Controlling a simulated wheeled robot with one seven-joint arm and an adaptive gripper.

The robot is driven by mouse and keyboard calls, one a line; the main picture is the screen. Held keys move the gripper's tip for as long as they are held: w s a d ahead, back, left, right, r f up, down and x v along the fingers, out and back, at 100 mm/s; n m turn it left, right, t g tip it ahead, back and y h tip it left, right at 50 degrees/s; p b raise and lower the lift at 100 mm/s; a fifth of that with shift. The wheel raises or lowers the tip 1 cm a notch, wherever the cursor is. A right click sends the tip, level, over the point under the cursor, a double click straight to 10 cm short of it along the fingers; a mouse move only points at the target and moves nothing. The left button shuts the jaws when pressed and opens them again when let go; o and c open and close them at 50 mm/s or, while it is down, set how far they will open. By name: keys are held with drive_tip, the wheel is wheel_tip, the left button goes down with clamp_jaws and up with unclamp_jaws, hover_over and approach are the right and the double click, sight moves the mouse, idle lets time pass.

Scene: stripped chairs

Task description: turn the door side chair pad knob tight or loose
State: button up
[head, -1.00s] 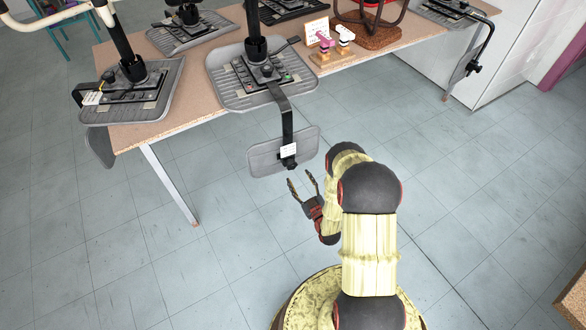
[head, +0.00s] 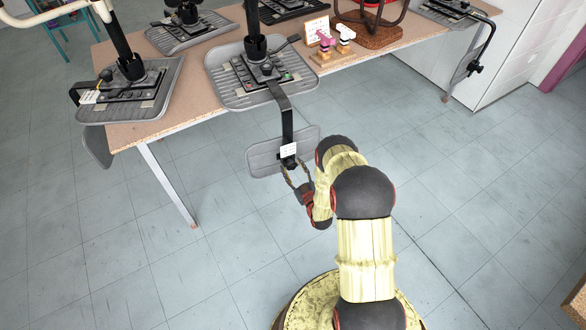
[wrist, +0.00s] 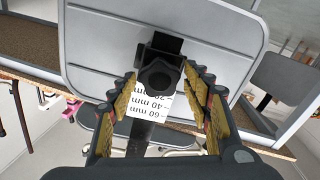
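A chair with its base upturned (head: 228,88) lies on the table, its black bar bending down to a grey pad (head: 262,158) beyond the table's front edge. The black knob (wrist: 160,77) sits on this bar, against the pad's grey back in the wrist view. A white label with mm marks (wrist: 147,105) is by the knob; it also shows in the head view (head: 289,150). My gripper (head: 296,168) is open at the pad. In the wrist view its fingertips (wrist: 160,80) are on either side of the knob, with visible gaps; I see no contact.
The wooden table (head: 190,98) holds other upturned chairs, one at the left (head: 125,95). Another pad knob (head: 474,67) hangs at the right. The floor in front is clear.

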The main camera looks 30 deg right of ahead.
drive_tip(key=c, duration=0.9)
drive_tip(key=n, duration=0.3)
drive_tip(key=shift+n, duration=0.3)
drive_tip(key=n, duration=0.3)
drive_tip(key=shift+a+f+n, duration=0.1)
drive_tip(key=shift+n, duration=0.2)
drive_tip(key=n, duration=0.6)
drive_tip(key=shift+f, duration=0.1)
drive_tip(key=n, duration=0.7)
drive_tip(key=shift+f+n, duration=0.1)
drive_tip(key=shift+n, duration=0.2)
drive_tip(key=n, duration=0.6)
drive_tip(key=shift+n, duration=0.4)
